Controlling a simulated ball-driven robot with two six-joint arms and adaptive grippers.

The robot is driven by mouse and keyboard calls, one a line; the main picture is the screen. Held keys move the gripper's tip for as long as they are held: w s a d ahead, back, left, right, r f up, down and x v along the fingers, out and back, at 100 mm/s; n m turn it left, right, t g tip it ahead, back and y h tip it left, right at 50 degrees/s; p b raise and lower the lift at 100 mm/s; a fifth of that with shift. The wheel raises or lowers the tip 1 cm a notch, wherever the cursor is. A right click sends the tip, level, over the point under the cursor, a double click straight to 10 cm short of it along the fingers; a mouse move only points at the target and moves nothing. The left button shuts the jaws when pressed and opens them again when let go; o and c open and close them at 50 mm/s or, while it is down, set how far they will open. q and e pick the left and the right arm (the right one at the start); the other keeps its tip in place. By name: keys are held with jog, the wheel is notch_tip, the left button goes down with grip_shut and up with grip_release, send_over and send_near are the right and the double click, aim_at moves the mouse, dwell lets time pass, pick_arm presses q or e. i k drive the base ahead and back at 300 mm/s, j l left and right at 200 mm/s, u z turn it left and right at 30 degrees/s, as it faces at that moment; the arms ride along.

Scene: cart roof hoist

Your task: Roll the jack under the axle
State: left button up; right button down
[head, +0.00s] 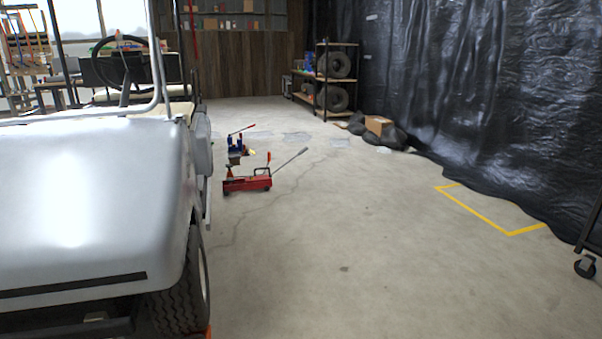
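A red floor jack (248,183) stands on the concrete floor to the right of a white golf cart (85,190). Its grey handle (290,159) slants up to the right. The jack looks apart from the cart, beyond its near wheel (181,290). The cart's axle is hidden under the body. Neither of my grippers is in view.
A blue tool with a red lever (237,143) stands behind the jack. A shelf with tires (335,84) and dark bags with a cardboard box (379,125) lie farther back. Yellow tape (478,208) marks the floor at right, near a caster (585,266). The middle floor is clear.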

aim_at(265, 182)
jog(key=i+l+z, duration=0.25)
jog(key=l+z, duration=0.15)
jog(key=i+l+z, duration=0.6)
jog(key=z, duration=0.2)
jog(key=i+l+z, duration=0.1)
jog(key=i, duration=0.35)
jog(key=i+l+z, duration=0.15)
jog(key=i, duration=0.35)
jog(key=i+j+u, duration=0.1)
jog(key=i+u, duration=0.65)
jog(key=u, duration=0.2)
jog(key=i+l+u, duration=0.15)
jog(key=i+u, duration=0.3)
jog(key=i+j+u, duration=0.45)
jog(key=i, duration=0.3)
jog(key=i+u, duration=0.5)
jog(key=i, duration=0.25)
jog(key=i+l+u, duration=0.2)
jog(key=i+u, duration=0.25)
jog(key=i, duration=0.35)
